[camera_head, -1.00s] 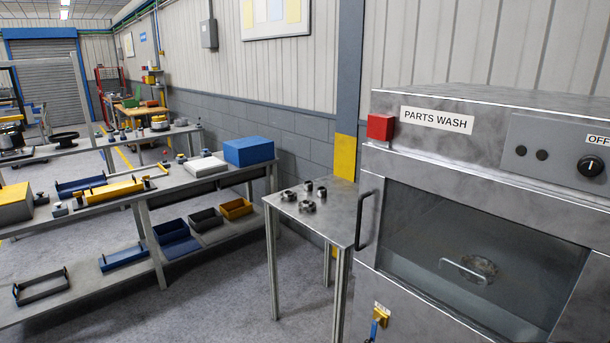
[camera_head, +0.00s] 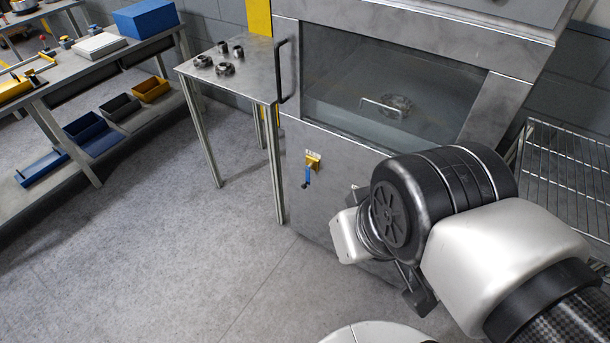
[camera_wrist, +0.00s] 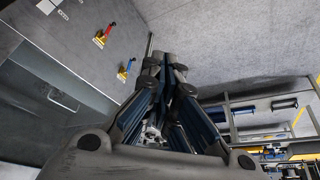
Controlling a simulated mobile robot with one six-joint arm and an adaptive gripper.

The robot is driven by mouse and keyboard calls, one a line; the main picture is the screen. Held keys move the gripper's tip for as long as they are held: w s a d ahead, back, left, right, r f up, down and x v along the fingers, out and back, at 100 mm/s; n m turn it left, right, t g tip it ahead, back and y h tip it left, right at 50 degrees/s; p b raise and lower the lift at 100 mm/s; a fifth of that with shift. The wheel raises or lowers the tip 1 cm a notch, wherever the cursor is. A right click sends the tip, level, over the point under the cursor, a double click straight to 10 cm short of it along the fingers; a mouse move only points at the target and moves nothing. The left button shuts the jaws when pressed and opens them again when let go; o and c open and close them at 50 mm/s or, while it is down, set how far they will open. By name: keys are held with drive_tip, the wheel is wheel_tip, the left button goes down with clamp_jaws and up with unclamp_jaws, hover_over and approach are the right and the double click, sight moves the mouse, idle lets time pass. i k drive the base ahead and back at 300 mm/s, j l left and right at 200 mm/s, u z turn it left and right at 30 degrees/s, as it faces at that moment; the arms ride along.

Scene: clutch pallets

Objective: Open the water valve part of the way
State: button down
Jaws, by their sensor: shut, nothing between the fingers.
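The valve with a blue lever (camera_head: 307,175) sits on a small yellow mount on the front of the parts washer, below its window. In the head view its lever hangs down, slightly tilted. The blue-lever valve also shows in the wrist view (camera_wrist: 123,75), with a red-lever valve (camera_wrist: 105,34) on the same panel. I cannot see the red one in the head view, where my arm covers part of the panel. My gripper (camera_wrist: 165,62) is shut and empty, in the air apart from both valves. Its fingertips point away from the camera in the wrist view.
The washer's window door (camera_head: 390,95) is shut, with a black handle at its left. A small metal table (camera_head: 235,78) with several metal parts stands left of the washer. A wire rack (camera_head: 570,175) stands at right. The floor in front is clear.

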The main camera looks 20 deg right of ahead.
sight(304, 186)
drive_tip(key=i+u, duration=0.1)
drive_tip(key=i, duration=0.9)
